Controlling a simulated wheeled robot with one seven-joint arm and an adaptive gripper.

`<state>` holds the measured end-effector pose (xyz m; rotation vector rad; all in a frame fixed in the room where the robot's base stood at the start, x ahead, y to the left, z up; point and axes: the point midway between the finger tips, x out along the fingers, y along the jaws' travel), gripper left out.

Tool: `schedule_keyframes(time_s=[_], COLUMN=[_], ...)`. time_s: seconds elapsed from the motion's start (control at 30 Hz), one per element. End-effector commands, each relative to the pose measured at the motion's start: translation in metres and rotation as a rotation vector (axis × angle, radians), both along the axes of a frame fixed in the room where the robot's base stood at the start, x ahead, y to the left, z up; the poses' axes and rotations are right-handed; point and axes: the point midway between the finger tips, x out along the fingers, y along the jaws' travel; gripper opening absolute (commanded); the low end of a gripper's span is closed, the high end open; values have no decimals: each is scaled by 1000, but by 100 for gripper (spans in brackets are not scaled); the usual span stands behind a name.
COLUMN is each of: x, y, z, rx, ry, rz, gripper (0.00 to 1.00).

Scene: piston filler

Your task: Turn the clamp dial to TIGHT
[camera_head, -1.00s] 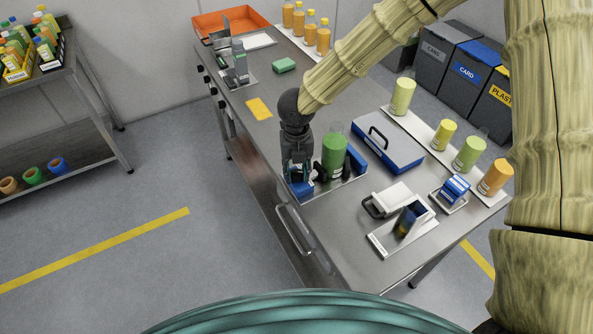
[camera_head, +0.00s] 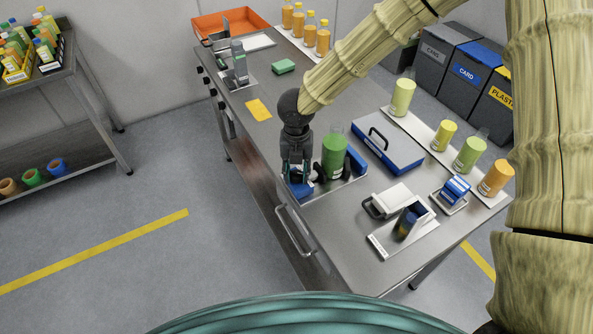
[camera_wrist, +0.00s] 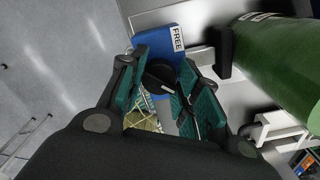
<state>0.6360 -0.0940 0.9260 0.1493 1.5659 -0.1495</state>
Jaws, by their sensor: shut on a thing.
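The clamp dial (camera_wrist: 158,76) is a dark round knob with a white pointer line, in front of a blue block (camera_wrist: 160,38) labelled FREE. My gripper (camera_wrist: 165,72) is shut on the dial, with its teal finger pads on either side of the knob. No TIGHT mark is visible; my fingers hide part of the block. In the head view, my gripper (camera_head: 299,176) is low at the blue block (camera_head: 299,189), at the left end of the piston filler base. A green cylinder (camera_head: 334,158) stands upright just right of my gripper and also fills the right of the wrist view (camera_wrist: 278,62).
A blue case (camera_head: 387,143) lies behind the filler. A yellow card (camera_head: 259,110) and green sponge (camera_head: 284,67) lie farther back. The table's front edge is close to my gripper.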

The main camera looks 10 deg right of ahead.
Motion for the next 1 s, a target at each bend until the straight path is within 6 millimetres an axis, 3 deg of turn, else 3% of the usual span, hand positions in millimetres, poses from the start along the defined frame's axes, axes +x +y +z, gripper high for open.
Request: schedule_keyframes(time_s=[0.03, 0.13, 0.17, 0.57, 1.0], x=[2, 2, 2, 1, 1], y=[0, 0, 0, 0, 0], z=[2, 1, 1, 3, 43], rx=[0, 0, 0, 1, 1], ry=[-4, -3, -3, -1, -2], rz=[-1, -1, -1, 0, -1], gripper=[34, 53, 54, 54, 54])
